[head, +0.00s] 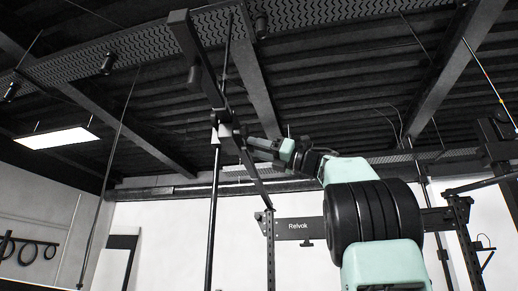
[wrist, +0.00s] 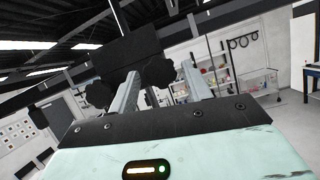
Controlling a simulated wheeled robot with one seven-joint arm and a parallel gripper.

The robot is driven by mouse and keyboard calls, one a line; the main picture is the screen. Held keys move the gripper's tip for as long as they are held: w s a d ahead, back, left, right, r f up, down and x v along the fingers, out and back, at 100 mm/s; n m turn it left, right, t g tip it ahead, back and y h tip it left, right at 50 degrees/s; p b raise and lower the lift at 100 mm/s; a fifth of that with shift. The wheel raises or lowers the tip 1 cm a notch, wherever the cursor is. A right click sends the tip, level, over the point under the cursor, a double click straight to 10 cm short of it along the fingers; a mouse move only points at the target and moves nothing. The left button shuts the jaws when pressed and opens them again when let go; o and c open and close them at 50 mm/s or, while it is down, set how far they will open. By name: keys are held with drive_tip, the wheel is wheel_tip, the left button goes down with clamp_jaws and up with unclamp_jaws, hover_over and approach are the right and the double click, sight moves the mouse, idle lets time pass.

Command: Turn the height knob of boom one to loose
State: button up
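A dark boom bar (head: 203,62) runs diagonally in the head view, with a grey joint (head: 226,131) above a thin dark upright post (head: 214,190). My mint gripper (head: 254,146) is just right of this joint; contact is unclear there. In the wrist view my gripper (wrist: 160,84) has two grey fingers spread apart. A dark lobed knob (wrist: 158,70) shows at the fingertips below a black bar (wrist: 126,50). Another dark lobe (wrist: 98,93) lies left of the left finger. The left finger hides part between them. I cannot read any boom number or tightness.
A black rack labelled Relvok (head: 296,227) stands behind my arm. A light panel (head: 56,137) hangs at the left under dark ceiling beams. The wrist view shows shelves (wrist: 205,65) and open floor far behind.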

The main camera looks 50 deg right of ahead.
drive_tip(key=c, duration=0.6)
drive_tip(key=n+y+b, duration=0.1)
drive_tip(key=n+b, duration=0.1)
drive_tip(key=shift+d+f+b, duration=0.1)
drive_tip(key=shift+b, duration=0.2)
drive_tip(key=shift+n+g, duration=0.3)
drive_tip(key=o, duration=1)
drive_tip(key=b+v, duration=0.6)
drive_tip(key=v, duration=1.1)
drive_tip(key=shift+f, duration=0.2)
